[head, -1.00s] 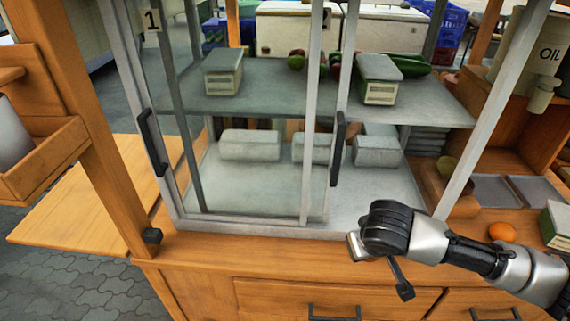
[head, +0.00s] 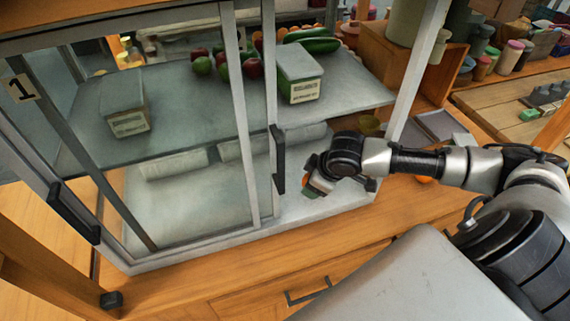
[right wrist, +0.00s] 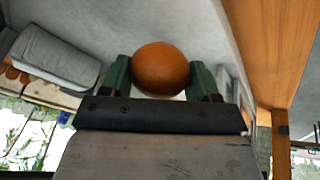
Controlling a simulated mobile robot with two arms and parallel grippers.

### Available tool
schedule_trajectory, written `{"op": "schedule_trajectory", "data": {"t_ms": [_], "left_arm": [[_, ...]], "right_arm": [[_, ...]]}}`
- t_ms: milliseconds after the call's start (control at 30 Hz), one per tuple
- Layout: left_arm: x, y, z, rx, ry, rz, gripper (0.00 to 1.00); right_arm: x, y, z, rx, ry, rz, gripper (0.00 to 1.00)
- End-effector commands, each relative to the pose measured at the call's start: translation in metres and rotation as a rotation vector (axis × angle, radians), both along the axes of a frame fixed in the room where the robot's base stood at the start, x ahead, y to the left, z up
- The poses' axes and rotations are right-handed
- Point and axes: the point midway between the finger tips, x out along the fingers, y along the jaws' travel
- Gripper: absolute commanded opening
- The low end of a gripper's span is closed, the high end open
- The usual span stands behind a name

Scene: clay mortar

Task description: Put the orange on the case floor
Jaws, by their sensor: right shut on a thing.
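My right gripper (head: 318,182) is at the open right side of the glass case, just above the case floor (head: 292,208). In the right wrist view its two green fingers (right wrist: 160,80) are shut on an orange (right wrist: 160,68), one on each side. The head view mostly hides this orange behind the gripper. The pale case floor lies below the shelf and also shows through the glass on the left. My left gripper is out of view.
A sliding door with a black handle (head: 278,160) stands just left of my gripper. White blocks lie at the case's back. Another orange (head: 424,180) shows on the wooden counter under my arm.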

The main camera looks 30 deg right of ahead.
Motion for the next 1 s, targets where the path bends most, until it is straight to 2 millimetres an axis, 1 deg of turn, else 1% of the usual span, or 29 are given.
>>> {"op": "schedule_trajectory", "data": {"t_ms": [33,200,300,400,567,800,1000], "left_arm": [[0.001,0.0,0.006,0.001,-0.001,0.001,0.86],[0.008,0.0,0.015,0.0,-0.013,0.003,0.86],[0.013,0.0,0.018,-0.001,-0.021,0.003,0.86],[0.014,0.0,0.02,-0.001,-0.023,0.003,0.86],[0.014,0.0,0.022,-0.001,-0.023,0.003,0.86],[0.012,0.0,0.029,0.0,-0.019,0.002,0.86],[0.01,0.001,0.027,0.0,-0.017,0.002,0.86]], "right_arm": [[0.017,0.004,0.004,0.006,-0.006,-0.003,0.35],[0.06,0.01,0.004,0.004,-0.003,-0.003,0.35],[0.078,0.012,0.003,0.002,-0.001,-0.002,0.35],[0.089,0.013,0.002,0.0,0.0,-0.001,0.35],[0.092,0.014,-0.004,-0.002,0.003,-0.001,0.35],[0.092,0.014,-0.033,-0.002,0.002,-0.001,0.35],[0.092,0.013,-0.035,-0.002,0.0,0.0,0.35]]}}
